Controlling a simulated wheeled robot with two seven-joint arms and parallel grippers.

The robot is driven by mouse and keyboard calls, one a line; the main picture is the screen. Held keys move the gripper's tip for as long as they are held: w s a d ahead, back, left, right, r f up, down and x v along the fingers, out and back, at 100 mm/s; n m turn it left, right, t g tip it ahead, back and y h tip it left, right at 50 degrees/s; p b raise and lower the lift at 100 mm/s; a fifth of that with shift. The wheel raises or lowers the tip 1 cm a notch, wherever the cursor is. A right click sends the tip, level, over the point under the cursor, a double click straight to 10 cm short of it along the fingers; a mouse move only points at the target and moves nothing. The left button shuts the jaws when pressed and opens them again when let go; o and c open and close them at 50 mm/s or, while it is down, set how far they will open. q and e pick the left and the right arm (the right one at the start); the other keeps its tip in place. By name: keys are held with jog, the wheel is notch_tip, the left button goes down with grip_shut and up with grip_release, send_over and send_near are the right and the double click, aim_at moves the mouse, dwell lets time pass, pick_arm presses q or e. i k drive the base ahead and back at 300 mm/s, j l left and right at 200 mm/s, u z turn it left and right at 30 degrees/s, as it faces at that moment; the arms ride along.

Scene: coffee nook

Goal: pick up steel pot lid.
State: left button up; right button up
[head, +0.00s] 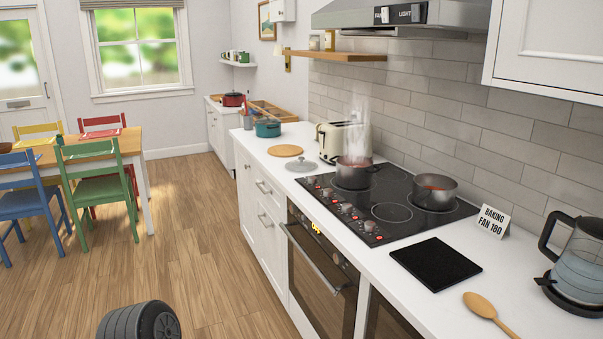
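The steel pot lid (305,165) is a round grey lid with a small knob. It lies flat on the white counter (272,174), left of the hob (391,212) and close to the counter's front edge. A round wooden board (285,151) lies just behind it. Neither of my grippers shows in the head view.
A steaming pot (354,177) and a second steel pot (434,194) stand on the hob. A cream toaster (343,139) and a teal pot (268,129) are farther back. A black slab (435,264), wooden spoon (484,307) and kettle (580,262) are nearer.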

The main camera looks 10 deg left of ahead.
aim_at(300, 165)
jog(key=u, duration=1.15)
jog(key=i+u, duration=0.1)
jog(key=i, duration=6.2)
jog(key=z, duration=4.95)
